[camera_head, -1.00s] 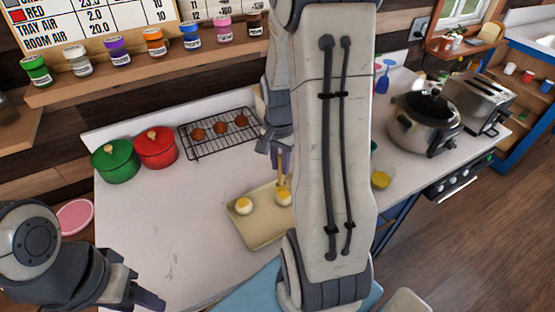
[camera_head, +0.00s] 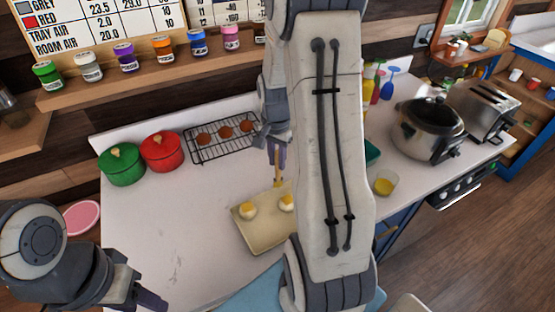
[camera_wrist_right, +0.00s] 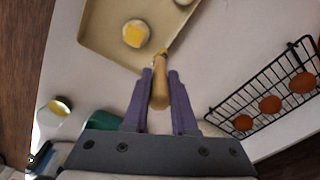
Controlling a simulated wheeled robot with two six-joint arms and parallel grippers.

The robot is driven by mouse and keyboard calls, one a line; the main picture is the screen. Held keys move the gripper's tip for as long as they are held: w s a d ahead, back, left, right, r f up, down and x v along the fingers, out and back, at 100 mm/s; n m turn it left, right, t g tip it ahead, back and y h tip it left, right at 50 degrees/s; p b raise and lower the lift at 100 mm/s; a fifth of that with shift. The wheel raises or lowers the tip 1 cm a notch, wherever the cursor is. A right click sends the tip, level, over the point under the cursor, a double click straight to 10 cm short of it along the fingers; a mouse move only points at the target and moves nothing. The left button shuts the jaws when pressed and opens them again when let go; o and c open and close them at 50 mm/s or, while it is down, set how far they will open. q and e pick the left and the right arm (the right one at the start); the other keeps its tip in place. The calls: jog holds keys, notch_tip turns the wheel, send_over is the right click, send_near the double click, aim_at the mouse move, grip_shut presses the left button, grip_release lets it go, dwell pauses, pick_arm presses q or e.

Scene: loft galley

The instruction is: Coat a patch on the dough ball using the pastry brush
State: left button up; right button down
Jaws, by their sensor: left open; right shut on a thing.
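The pastry brush (camera_wrist_right: 158,92) has a light wooden handle and is held between the purple fingers of my right gripper (camera_wrist_right: 161,78); the brush also shows in the head view (camera_head: 278,168). Its tip is apart from the dough balls, by the tray's edge. The tray (camera_head: 262,236) is beige and holds a left dough ball (camera_head: 248,211) and a right dough ball (camera_head: 287,203), each pale with a yellow patch. My right arm partly hides the tray's right side. One ball shows whole in the wrist view (camera_wrist_right: 135,34). My left gripper (camera_head: 150,301) is open and empty, low at left.
A clear cup with yellow contents (camera_head: 384,186) stands right of my right arm. A wire rack (camera_head: 222,143) with brown balls lies behind the tray. Green (camera_head: 121,165) and red (camera_head: 162,151) pots stand at left. The counter left of the tray is bare.

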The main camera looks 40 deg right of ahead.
jog(key=shift+r+p, duration=2.4)
jog(key=shift+r, duration=0.7)
notch_tip(320, 180, up, 3)
jog(key=p, duration=0.3)
jog(key=shift+s+d, duration=0.1)
